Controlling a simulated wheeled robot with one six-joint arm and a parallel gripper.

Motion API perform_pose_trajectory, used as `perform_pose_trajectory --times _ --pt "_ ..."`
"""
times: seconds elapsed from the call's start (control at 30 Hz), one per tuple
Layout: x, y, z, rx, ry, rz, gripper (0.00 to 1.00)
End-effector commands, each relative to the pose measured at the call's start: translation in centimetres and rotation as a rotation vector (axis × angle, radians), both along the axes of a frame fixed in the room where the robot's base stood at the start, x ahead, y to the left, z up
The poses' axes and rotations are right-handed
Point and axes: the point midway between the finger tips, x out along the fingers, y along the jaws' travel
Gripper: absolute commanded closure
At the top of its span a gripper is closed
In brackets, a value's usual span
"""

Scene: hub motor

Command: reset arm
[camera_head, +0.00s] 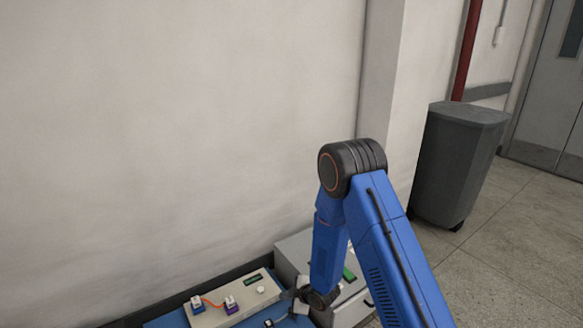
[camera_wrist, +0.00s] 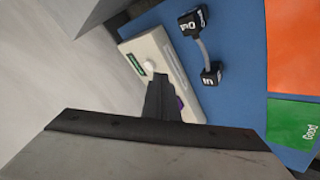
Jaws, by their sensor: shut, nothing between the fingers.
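My gripper (camera_wrist: 161,78) shows in the wrist view as dark fingers closed together, with nothing between them. Its fingertips overlap the edge of a beige panel (camera_wrist: 177,58) in that view; I cannot tell whether they touch it. In the head view, my blue arm bends at a black elbow joint and reaches down to the workbench. There my gripper (camera_head: 303,296) is low, just right of the beige panel (camera_head: 211,319), and partly hard to make out.
A short cable joins two black blocks, one at the top (camera_wrist: 192,22) and one lower (camera_wrist: 211,74), on a blue mat (camera_wrist: 240,60). Orange (camera_wrist: 293,45) and green (camera_wrist: 292,122) areas lie beyond. A grey box (camera_head: 293,252) stands beside the panel; a wall rises behind.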

Motion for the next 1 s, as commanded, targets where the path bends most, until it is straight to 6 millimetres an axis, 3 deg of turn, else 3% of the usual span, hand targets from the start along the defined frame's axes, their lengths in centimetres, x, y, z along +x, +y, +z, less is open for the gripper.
perform_pose_trajectory --times 0.27,0.57,0.77,1.0 --pt "0.5 -0.9 1.7 -0.008 0.006 -0.030 1.00" --pt "1.4 -2.7 4.9 -0.021 0.019 -0.094 1.00" --pt "2.1 -4.8 8.6 -0.031 0.034 -0.163 1.00" --pt "2.1 -9.1 15.2 -0.043 0.070 -0.305 1.00"
